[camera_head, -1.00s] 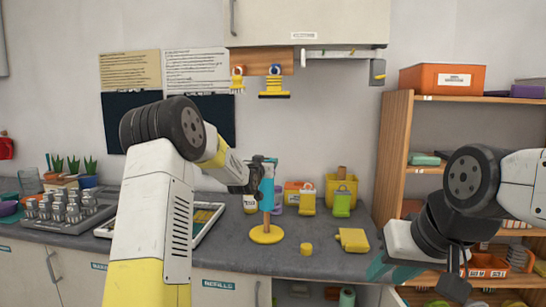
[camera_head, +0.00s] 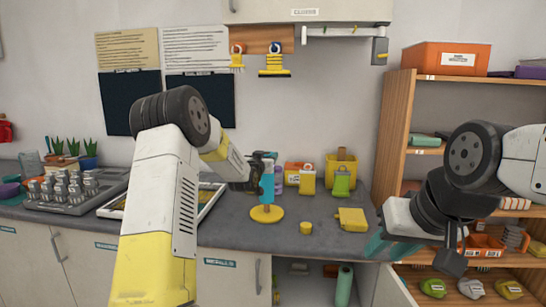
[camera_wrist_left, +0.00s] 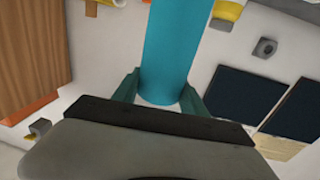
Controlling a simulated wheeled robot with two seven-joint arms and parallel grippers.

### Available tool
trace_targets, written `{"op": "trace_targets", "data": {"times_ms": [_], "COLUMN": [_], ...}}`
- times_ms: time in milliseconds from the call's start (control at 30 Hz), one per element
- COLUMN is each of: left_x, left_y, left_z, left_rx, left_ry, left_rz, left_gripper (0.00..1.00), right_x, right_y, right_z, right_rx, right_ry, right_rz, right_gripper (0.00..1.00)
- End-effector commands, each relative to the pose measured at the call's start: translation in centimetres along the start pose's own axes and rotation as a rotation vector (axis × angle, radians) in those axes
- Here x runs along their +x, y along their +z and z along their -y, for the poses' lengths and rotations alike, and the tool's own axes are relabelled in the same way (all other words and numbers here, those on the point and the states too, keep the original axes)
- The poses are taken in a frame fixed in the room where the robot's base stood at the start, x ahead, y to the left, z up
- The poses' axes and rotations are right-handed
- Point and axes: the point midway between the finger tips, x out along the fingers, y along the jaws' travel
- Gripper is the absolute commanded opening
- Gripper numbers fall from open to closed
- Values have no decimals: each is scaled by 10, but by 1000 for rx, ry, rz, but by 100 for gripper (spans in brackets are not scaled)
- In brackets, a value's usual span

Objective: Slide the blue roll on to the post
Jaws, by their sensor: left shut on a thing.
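The blue roll (camera_head: 267,183) is upright above the round yellow base (camera_head: 267,214) of the post on the counter. The wooden post is largely hidden by the roll, which looks in line with it, its lower end close above the base. My left gripper (camera_head: 262,172) is shut on the blue roll from the left, near its upper part. In the left wrist view the roll (camera_wrist_left: 170,45) stands between the teal fingers (camera_wrist_left: 158,97). My right gripper (camera_head: 382,247) hangs at the counter's right end, apart from the roll; its finger opening is unclear.
A small yellow cylinder (camera_head: 306,228) and a yellow block (camera_head: 351,219) lie right of the base. Yellow and green containers (camera_head: 342,175) stand behind. A white-rimmed tray (camera_head: 205,213) is to the left, beside a rack of metal pieces (camera_head: 68,193). A wooden shelf (camera_head: 398,130) stands right.

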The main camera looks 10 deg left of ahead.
Motion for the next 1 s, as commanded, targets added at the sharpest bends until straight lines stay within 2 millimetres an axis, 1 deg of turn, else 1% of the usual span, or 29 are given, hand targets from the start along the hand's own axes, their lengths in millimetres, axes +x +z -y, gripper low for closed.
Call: {"op": "trace_targets", "data": {"times_ms": [167, 1000], "left_x": [0, 0], "left_y": [2, 31], "left_z": [0, 0], "left_rx": [0, 0], "left_ry": [0, 0], "left_rz": [0, 0], "left_gripper": [0, 0], "right_x": [0, 0], "right_y": [0, 0], "right_z": [0, 0], "right_rx": [0, 0], "right_ry": [0, 0], "right_rz": [0, 0], "right_gripper": [34, 34]}}
